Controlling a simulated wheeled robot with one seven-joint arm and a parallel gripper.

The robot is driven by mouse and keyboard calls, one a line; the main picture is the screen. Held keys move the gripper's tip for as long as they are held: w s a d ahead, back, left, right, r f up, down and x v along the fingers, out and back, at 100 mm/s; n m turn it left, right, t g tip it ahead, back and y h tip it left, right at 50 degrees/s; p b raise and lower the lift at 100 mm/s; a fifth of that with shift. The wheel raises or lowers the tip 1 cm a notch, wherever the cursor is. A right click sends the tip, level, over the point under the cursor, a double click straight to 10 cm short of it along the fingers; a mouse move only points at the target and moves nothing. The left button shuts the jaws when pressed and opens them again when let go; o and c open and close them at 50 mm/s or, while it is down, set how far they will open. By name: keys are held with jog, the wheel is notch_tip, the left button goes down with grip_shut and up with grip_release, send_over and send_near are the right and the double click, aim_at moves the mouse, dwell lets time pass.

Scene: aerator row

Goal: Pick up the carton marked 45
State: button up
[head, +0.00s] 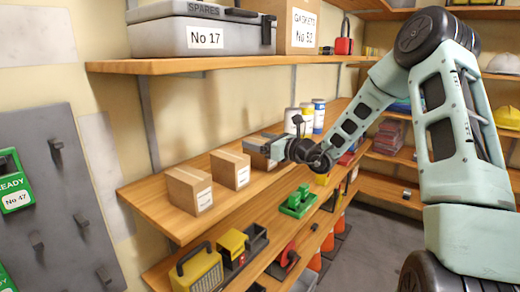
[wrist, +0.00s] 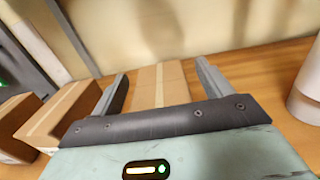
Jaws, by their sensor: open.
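Three brown cartons stand in a row on the middle wooden shelf: a near one (head: 190,190), a second one (head: 230,168) and a third one (head: 257,153) at my gripper. Each of the first two has a white label, too small to read; I cannot tell which carton is marked 45. My gripper (wrist: 160,68) is open. In the wrist view the third carton (wrist: 160,86) shows between its two fingers, its lower part hidden by the gripper body. In the head view my arm's end partly covers that carton.
The other cartons (wrist: 62,115) stand left of my gripper. White cans (head: 306,117) stand to the right, one close by in the wrist view (wrist: 306,85). An upper shelf (head: 190,65) with a grey case (head: 205,35) overhangs. A wall (wrist: 190,25) is behind.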

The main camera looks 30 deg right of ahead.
jog(key=c, duration=1.3)
jog(key=shift+c, duration=0.2)
jog(key=shift+r, duration=0.15)
